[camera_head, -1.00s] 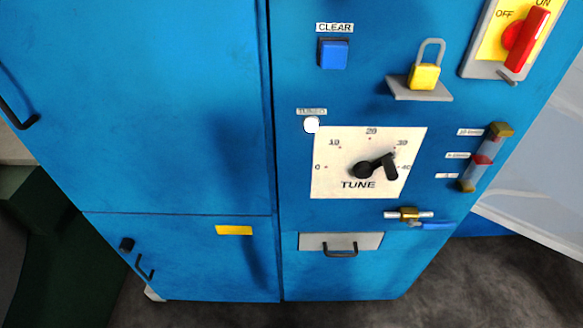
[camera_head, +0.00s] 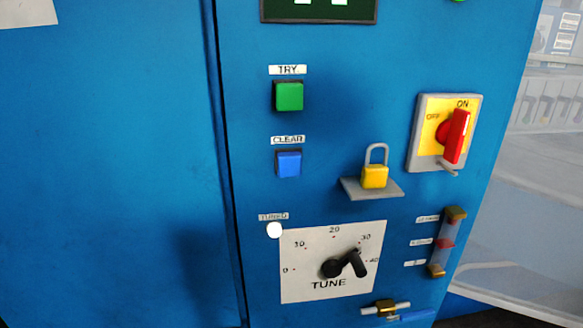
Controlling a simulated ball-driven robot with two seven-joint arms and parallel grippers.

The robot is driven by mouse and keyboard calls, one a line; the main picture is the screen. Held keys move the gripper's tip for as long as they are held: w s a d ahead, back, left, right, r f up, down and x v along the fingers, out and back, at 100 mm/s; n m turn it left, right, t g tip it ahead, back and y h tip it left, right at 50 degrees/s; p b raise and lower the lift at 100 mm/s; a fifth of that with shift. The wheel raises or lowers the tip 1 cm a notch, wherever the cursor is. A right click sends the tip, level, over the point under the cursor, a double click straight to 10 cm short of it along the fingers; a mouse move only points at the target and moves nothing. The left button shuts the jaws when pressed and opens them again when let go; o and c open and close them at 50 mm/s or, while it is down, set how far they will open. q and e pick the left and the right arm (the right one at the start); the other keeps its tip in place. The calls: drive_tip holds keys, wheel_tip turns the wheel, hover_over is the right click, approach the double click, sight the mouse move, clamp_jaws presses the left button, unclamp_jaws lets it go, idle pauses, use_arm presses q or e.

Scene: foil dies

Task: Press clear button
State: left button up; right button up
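The clear button (camera_head: 288,163) is a blue square in a dark frame on the blue cabinet front. A white label reading CLEAR (camera_head: 287,140) sits just above it. A green square button (camera_head: 289,96) under a TRY label (camera_head: 287,70) is higher on the same panel. Neither of my grippers shows in the head view, so their distance from the button cannot be seen.
A yellow padlock (camera_head: 375,176) stands on a grey shelf (camera_head: 356,190) that juts out right of the button. Further right is a red ON/OFF switch (camera_head: 456,136), set to ON.

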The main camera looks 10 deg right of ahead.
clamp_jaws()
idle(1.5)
